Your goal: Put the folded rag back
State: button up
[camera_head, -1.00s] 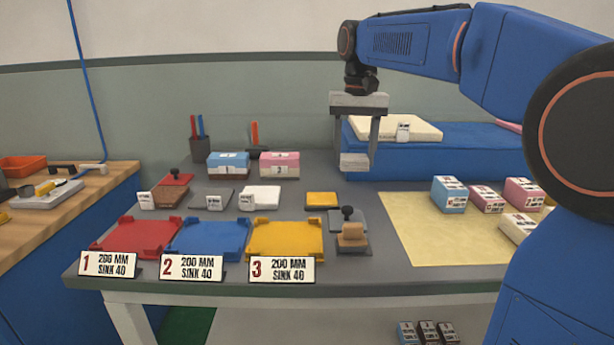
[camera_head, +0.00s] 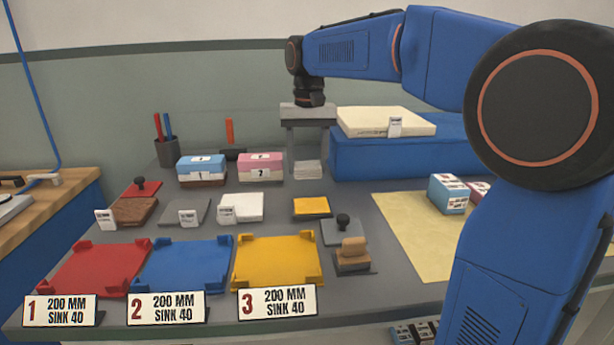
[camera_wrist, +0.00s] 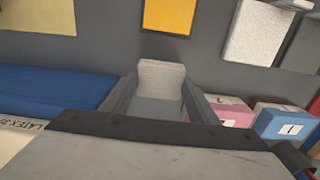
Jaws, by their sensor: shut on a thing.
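The folded rag (camera_head: 307,170) is a small pale, off-white pad. My gripper (camera_head: 307,164) points down and is shut on it, one finger on each side. The rag is right of the pink block (camera_head: 260,167) and left of the blue mattress-like block (camera_head: 385,158), at the back of the grey table. I cannot tell whether it touches the tabletop. In the wrist view the rag (camera_wrist: 161,78) shows between the two fingers, its near part partly hidden by the gripper body.
A yellow pad (camera_head: 311,207) lies in front of the rag, and a white pad (camera_head: 240,207) further left. Red (camera_head: 97,265), blue (camera_head: 187,263) and yellow (camera_head: 277,260) trays line the front. Bare grey tabletop lies around the rag.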

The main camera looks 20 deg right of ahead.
aim_at(308, 176)
jog(key=shift+f, duration=1.95)
jog(key=shift+f, duration=0.1)
jog(key=o, duration=0.9)
jog(key=shift+o, duration=0.2)
notch_tip(308, 176, up, 11)
jog(key=shift+d+f, duration=0.1)
jog(key=shift+r, duration=0.7)
